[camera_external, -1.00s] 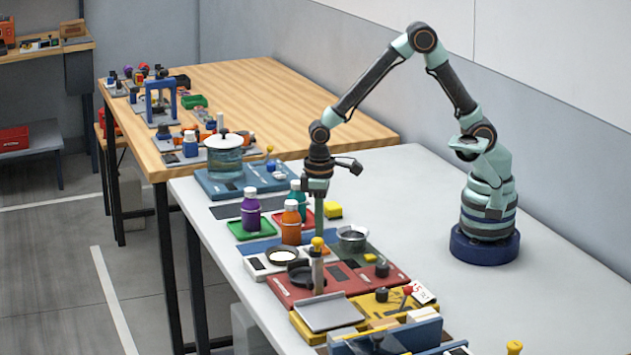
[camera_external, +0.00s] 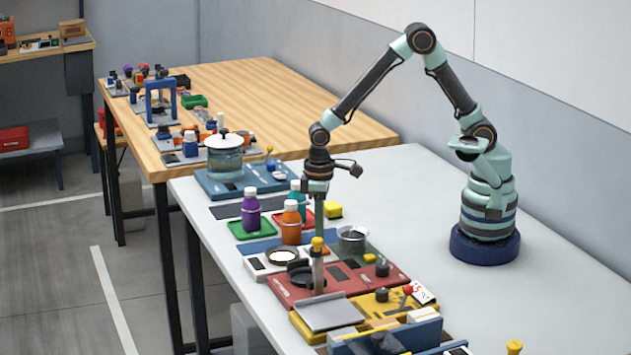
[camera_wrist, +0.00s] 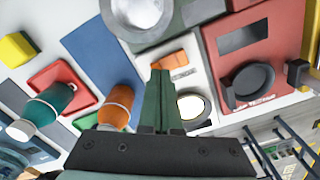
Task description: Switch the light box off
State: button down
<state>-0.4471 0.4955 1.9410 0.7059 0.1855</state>
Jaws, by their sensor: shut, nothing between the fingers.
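The light box (camera_external: 254,270) is a low white box at the front left of the grey table, with a round pale, bright-looking disc (camera_external: 283,256) in a dark rim. In the wrist view the light box (camera_wrist: 196,72) lies beyond my fingertips, its disc (camera_wrist: 193,107) to their right. An orange switch-like part (camera_wrist: 169,60) shows just past the tips. My gripper (camera_external: 319,226) points down above the table, behind the light box in the external view. Its green fingers (camera_wrist: 159,76) are shut and empty. Contact with the orange part cannot be told.
A metal bowl (camera_external: 352,236) and a red panel (camera_external: 388,280) are close by.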

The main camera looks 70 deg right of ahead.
jog(key=shift+f, duration=0.75)
dwell(0.3)
jog(key=shift+r, duration=3.55)
jog(key=shift+d+r, duration=0.1)
jog(key=shift+r, duration=0.05)
jog(key=s+d+r+m+t, duration=0.1)
jog(key=s+d+r+t, duration=0.1)
jog(key=d+r, duration=0.5)
jog(key=s+d+r+m+t, duration=0.2)
jog(key=s+d+r, duration=0.3)
jog(key=d, duration=0.5)
jog(key=shift+s+r+t, duration=0.15)
jog(key=shift+r+t, duration=0.65)
jog(key=shift+r, duration=0.25)
